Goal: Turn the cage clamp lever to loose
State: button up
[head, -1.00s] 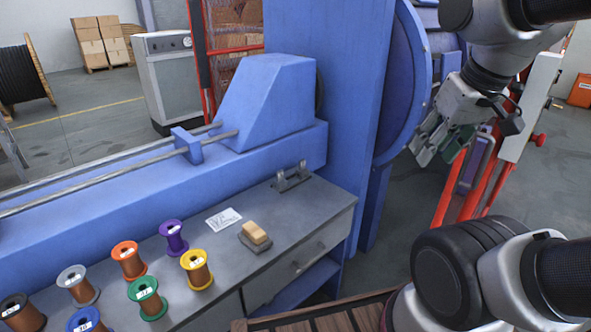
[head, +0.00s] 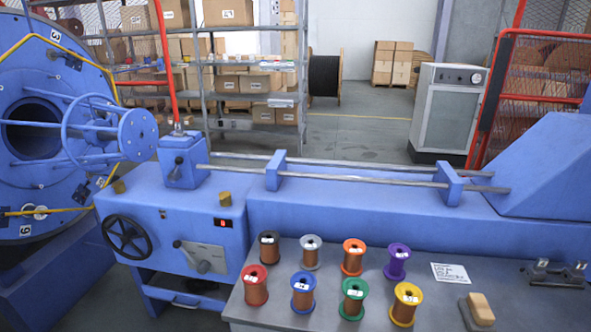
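Two levers show on the blue machine at the left of the head view, and I cannot tell which one is the cage clamp lever. A grey lever with a dark knob (head: 179,245) sits on a grey plate (head: 205,258) on the front of the blue housing. A small dark lever (head: 178,167) sits on the blue block on top of that housing. The round blue cage (head: 55,75) with its large dark opening stands at the far left. My gripper is out of view.
A grey bench (head: 450,310) holds several coloured wire spools, a white card (head: 450,273) and a tan block (head: 480,308). A grey cabinet (head: 445,115) stands behind.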

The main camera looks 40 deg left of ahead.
aim_at(175, 175)
jog(key=u, duration=2.3)
jog(key=i+j+z, duration=0.1)
jog(key=i+j, duration=0.15)
jog(key=i, duration=0.15)
